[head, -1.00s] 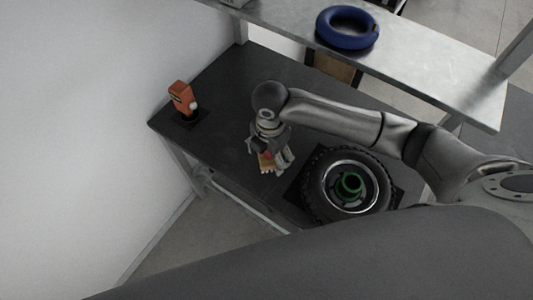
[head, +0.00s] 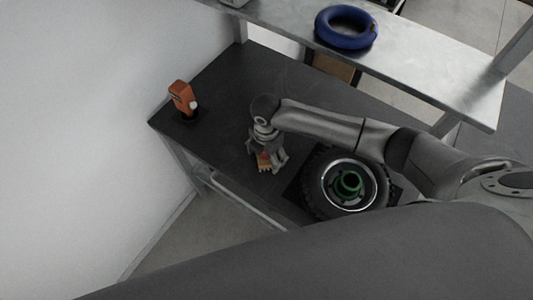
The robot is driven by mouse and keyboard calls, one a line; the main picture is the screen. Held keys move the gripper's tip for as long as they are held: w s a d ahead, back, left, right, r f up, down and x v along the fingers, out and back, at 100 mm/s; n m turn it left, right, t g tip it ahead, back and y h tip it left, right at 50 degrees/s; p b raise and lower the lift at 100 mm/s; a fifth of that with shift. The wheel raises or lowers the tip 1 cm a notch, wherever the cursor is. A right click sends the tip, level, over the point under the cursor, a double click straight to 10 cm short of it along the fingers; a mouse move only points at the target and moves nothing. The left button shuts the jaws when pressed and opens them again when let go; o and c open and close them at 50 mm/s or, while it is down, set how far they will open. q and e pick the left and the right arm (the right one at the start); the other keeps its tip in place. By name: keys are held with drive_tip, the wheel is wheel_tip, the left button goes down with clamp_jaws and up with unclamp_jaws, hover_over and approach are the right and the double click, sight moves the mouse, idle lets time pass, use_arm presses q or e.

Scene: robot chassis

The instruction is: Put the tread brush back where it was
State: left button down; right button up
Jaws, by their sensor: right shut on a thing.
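My right gripper (head: 268,158) is in the middle of the head view, pointing down over the dark table (head: 225,125). It is shut on the tread brush (head: 265,166), a small thing with a red part and a tan part showing between the fingers. Most of the brush is hidden by the fingers. The brush is to the left of the wheel, close to the table top; I cannot tell whether it touches it. My left gripper is not in view.
A black-tyred wheel (head: 315,192) with a green hub lies on a dark mat at the right. An orange device (head: 182,97) stands on a black base at the left. A blue ring (head: 346,27) lies on the raised metal shelf (head: 425,65). The table's middle is clear.

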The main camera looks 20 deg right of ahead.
drive_tip(key=shift+f, duration=0.15)
drive_tip(key=o, duration=1)
wheel_tip(320, 180, up, 12)
drive_tip(key=shift+r+b, duration=0.2)
drive_tip(key=shift+b, duration=0.3)
